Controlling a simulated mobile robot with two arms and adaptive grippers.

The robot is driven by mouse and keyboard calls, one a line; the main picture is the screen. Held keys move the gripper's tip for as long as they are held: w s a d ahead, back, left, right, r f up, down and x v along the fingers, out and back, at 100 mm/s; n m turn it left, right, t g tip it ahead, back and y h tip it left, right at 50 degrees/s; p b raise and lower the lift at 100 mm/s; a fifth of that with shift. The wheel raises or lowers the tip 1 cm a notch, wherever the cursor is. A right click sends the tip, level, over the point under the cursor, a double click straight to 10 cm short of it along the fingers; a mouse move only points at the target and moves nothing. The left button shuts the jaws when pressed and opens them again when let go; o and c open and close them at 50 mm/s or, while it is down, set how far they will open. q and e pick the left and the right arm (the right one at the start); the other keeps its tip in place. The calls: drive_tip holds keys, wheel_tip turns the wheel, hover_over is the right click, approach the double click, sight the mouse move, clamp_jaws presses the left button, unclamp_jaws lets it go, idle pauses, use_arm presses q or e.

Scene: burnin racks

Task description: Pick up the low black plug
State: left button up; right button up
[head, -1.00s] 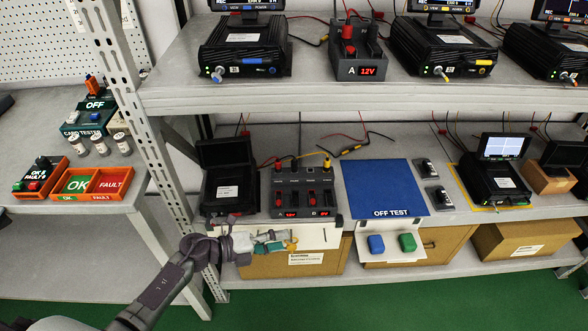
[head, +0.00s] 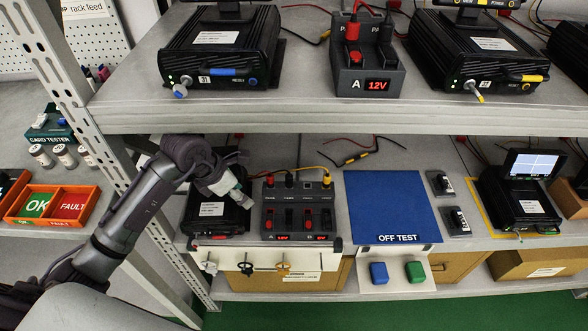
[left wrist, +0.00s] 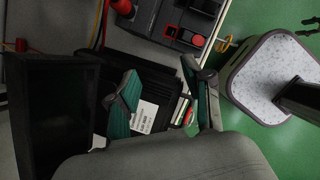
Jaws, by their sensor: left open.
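A dark power unit (head: 298,222) with red displays stands on the lower shelf. A black plug (head: 289,181) sits upright at its back edge, beside a red plug (head: 269,180); a yellow plug (head: 326,180) is at the right. My left gripper (head: 240,198) is left of the unit, above a black case (head: 205,209) with a white label. In the left wrist view its teal-padded fingers (left wrist: 163,103) are apart with nothing held between them; the labelled case lies behind. The power unit (left wrist: 190,18) shows there at the top. My right gripper is not seen.
The upper shelf edge (head: 300,118) runs above my left arm, and a metal upright (head: 75,80) stands left. Below the unit, a white rail (head: 325,258) holds hanging pieces. A blue OFF TEST mat (head: 390,205) lies clear to the right.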

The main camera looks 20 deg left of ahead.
sight(287, 177)
use_arm(q)
drive_tip(key=w+d, duration=0.2)
drive_tip(key=w+d+p, duration=0.1)
drive_tip(key=w+d, duration=0.1)
drive_tip(key=w, duration=0.1)
drive_tip(key=w+d, duration=0.2)
drive_tip(key=w, duration=0.1)
drive_tip(key=shift+w+d+r+p, duration=0.1)
drive_tip(key=shift+w+d+p, duration=0.05)
drive_tip(key=shift+d+p, duration=0.2)
drive_tip(key=shift+w+d, duration=0.45)
drive_tip(key=shift+w, duration=0.05)
drive_tip(key=x, duration=0.4)
drive_tip(key=shift+s, duration=0.1)
drive_tip(key=shift+f, duration=0.5)
clamp_jaws()
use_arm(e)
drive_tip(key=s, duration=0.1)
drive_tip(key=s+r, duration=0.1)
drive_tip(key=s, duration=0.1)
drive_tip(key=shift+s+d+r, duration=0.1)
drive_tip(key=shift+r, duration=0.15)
